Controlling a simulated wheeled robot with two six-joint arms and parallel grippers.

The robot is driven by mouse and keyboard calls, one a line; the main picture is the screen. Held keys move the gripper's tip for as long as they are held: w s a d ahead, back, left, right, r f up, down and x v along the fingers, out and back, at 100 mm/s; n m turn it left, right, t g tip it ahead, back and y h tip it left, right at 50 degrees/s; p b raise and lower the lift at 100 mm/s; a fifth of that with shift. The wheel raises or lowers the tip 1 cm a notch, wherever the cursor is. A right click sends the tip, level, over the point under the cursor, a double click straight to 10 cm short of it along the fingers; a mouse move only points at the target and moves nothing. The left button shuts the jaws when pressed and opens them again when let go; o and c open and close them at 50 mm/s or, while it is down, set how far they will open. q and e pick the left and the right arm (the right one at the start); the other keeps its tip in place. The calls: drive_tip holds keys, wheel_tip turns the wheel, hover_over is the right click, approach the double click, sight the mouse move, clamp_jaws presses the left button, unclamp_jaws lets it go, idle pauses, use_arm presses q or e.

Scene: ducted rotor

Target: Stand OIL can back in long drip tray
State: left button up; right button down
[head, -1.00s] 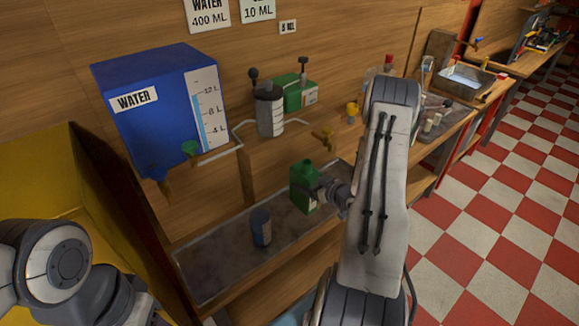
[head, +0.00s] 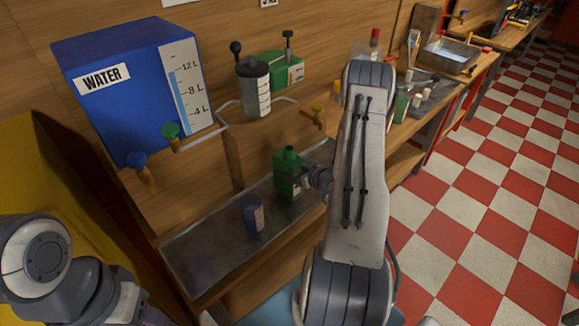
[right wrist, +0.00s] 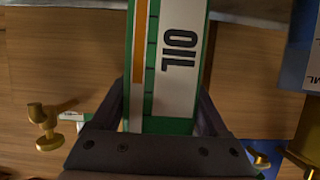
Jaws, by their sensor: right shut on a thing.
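The green OIL can (head: 288,178) is roughly upright over the right half of the long drip tray (head: 205,262) in the head view. Its base lies within the tray's outline; I cannot tell whether it touches the tray floor. My right gripper (head: 308,179) is shut on the can from its right side. In the right wrist view, the can's white OIL label (right wrist: 178,60) shows between the two fingers (right wrist: 165,112). My left arm shows at the lower left of the head view, but its gripper does not show clearly.
A blue can (head: 252,214) stands in the tray, left of the OIL can. Above are a blue WATER tank (head: 130,80) with taps, a grey graduated container (head: 254,90), another green container (head: 275,66) and a brass tap (head: 313,116). The tray's left part is bare.

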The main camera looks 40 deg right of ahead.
drive_tip(key=shift+d+f, duration=0.1)
drive_tip(key=shift+f, duration=0.5)
drive_tip(key=shift+f+b, duration=0.65)
drive_tip(key=shift+b, duration=0.2)
unclamp_jaws()
drive_tip(key=shift+s, duration=0.1)
drive_tip(key=a+b+v, duration=0.1)
drive_tip(key=b+v, duration=0.1)
drive_tip(key=v, duration=0.8)
drive_tip(key=shift+s+d, duration=0.2)
drive_tip(key=shift+d, duration=0.25)
